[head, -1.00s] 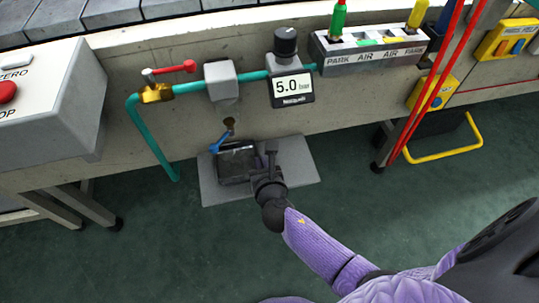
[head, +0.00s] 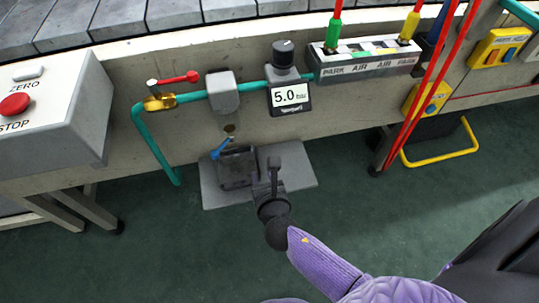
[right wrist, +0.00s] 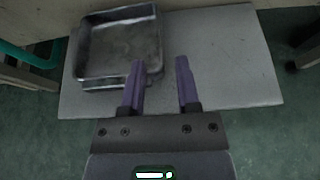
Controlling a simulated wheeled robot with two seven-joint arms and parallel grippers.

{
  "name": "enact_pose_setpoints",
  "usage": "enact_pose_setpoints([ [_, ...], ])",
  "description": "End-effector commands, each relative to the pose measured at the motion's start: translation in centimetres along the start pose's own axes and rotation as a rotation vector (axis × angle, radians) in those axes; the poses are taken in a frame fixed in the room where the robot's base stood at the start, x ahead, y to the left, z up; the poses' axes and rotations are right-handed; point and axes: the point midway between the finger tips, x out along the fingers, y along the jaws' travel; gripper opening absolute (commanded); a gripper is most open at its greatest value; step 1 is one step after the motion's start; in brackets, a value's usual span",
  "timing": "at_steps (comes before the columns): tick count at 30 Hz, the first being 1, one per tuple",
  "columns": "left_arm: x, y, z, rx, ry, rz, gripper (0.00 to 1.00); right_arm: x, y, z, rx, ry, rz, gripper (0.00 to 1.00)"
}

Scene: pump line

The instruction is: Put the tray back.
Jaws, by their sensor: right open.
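The tray (head: 237,181) is a small dark grey metal square pan. It sits on a flat grey plate (head: 300,178) below the drain with the blue lever. In the right wrist view the tray (right wrist: 104,43) is at the upper left of the plate (right wrist: 235,60), and it looks empty. My right gripper (head: 265,172) is just right of the tray in the head view. In the right wrist view its two purple fingers (right wrist: 160,80) are apart with nothing between them; the left finger is close to the tray's near right corner. I cannot tell whether it touches. My left gripper is not in view.
A drain with a blue lever (head: 221,149) hangs just above the tray. A teal pipe (head: 150,140) comes down to the left. Red hoses (head: 415,115) and a yellow floor bar (head: 440,155) are to the right. Green floor in front is clear.

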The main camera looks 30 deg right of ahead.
Motion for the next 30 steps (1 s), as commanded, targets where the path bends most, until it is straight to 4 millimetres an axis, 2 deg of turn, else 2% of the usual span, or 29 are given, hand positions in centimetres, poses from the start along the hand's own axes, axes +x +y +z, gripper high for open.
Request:
enact_pose_setpoints([
  [1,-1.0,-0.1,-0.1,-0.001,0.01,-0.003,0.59,-1.4,0.0,0.7,0.001,-0.003,0.002,0.41],
  [6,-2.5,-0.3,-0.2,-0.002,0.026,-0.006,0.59,-5.5,0.0,0.6,0.0,-0.002,0.002,0.41],
  [9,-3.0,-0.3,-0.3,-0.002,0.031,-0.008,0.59,-7.3,0.0,0.4,0.001,-0.001,0.001,0.41],
  [12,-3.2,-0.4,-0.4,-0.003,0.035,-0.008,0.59,-8.2,0.0,0.2,0.001,-0.001,0.001,0.41],
  [30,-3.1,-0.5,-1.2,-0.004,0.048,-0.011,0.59,-8.3,0.0,0.0,0.001,0.0,0.001,0.41],
])
